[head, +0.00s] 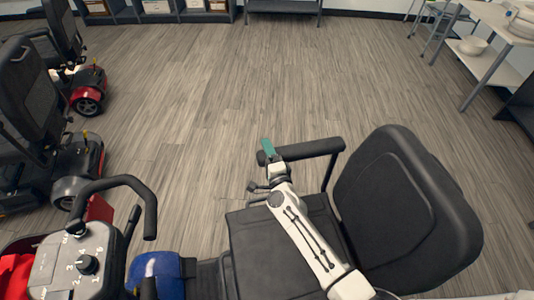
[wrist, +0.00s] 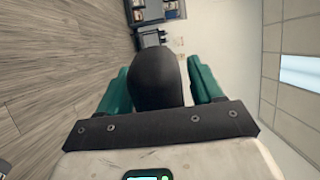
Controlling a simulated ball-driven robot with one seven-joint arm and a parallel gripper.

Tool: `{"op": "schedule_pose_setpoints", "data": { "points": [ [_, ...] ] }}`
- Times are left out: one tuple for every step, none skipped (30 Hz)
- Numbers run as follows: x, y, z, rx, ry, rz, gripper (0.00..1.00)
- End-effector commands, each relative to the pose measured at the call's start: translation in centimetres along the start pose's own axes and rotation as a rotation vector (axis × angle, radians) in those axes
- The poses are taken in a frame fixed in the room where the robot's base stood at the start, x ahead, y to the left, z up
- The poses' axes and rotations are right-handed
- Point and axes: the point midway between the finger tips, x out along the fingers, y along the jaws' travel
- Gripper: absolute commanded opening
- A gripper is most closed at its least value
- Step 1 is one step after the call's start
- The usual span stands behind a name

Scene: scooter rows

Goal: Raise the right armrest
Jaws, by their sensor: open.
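The right armrest (head: 312,148) is a black padded bar on the far side of the scooter seat (head: 285,235). It lies level, running forward from the backrest (head: 408,205). My gripper (head: 268,150) is at the armrest's front end. In the wrist view my gripper (wrist: 160,85) has its two green fingers apart, with the rounded black armrest (wrist: 157,75) between them. Gaps show beside the armrest, more clearly on the right. The head view shows the green fingers only partly, and my arm covers part of the seat.
The scooter's tiller (head: 85,255) with black handlebar stands at the lower left. Two other scooters (head: 45,145) are parked at the left. A white table (head: 490,30) with bowls stands at the upper right. The wooden floor beyond the armrest is clear.

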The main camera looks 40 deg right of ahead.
Motion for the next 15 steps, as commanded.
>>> {"op": "schedule_pose_setpoints", "data": {
  "points": [
    [0.14,-0.02,-0.01,0.000,0.000,0.000,0.66],
    [0.18,-0.04,-0.01,0.000,0.000,0.000,0.66],
    [0.19,-0.05,-0.01,0.000,0.000,0.000,0.66],
    [0.19,-0.06,-0.01,0.000,0.000,-0.001,0.66],
    [0.18,-0.06,-0.01,0.000,0.000,0.000,0.66],
    [0.18,-0.06,-0.01,0.000,0.000,0.000,0.66],
    [0.17,-0.06,-0.01,0.000,0.000,-0.001,0.66],
    [0.17,-0.06,-0.01,0.000,0.000,-0.001,0.66],
    [0.17,-0.06,-0.01,0.000,0.000,-0.001,0.63],
    [0.16,-0.05,-0.01,0.000,0.000,0.000,0.60],
    [0.16,-0.05,-0.01,0.000,0.000,-0.001,0.57],
    [0.16,-0.05,-0.01,0.000,0.000,-0.001,0.54],
    [0.15,-0.05,-0.01,0.000,0.000,-0.001,0.51],
    [0.15,-0.05,-0.01,-0.001,0.000,-0.001,0.48],
    [0.15,-0.05,-0.01,-0.001,0.000,-0.001,0.44]
  ]
}}
